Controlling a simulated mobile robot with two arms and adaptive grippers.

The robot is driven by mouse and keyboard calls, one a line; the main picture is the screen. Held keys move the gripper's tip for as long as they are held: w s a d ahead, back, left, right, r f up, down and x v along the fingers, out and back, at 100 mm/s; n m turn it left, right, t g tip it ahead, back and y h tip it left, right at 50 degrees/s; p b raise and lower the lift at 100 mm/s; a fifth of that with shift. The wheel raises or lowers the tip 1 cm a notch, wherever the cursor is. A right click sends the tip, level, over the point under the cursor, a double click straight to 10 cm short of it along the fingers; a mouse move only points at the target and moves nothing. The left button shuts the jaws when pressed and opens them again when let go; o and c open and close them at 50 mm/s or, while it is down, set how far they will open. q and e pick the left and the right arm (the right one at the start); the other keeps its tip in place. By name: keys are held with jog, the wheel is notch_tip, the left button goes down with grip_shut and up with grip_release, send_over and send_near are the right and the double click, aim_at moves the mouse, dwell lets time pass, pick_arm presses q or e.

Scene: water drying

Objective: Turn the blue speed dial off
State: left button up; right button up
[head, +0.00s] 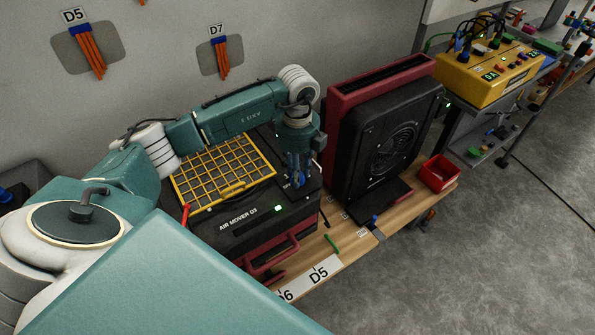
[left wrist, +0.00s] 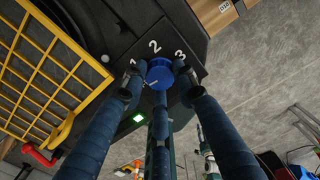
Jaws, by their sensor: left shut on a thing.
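The black air mover D3 (head: 240,222) sits on the wooden bench, with a yellow grille on its top. Its blue speed dial (left wrist: 158,74) shows in the left wrist view beside the white marks 1, 2 and 3. A small pale line shows on the dial, but I cannot tell which setting it marks. My left gripper (head: 298,186) is over the front right part of the air mover. In the left wrist view its fingers (left wrist: 158,82) are shut around the dial. In the head view the fingers hide the dial. My right gripper is not in view.
A green light (head: 278,208) glows on the air mover. A black and red unit (head: 385,140) stands upright just right of my left gripper. A red bin (head: 439,173) is beyond it. A yellow box with cables (head: 487,78) stands on a cart at the back right.

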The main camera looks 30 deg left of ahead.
pick_arm(q)
jog(key=shift+w+r+n, duration=0.1)
jog(key=shift+n, duration=0.8)
jog(key=o, duration=1.1)
jog(key=shift+o, duration=0.2)
notch_tip(320, 180, up, 12)
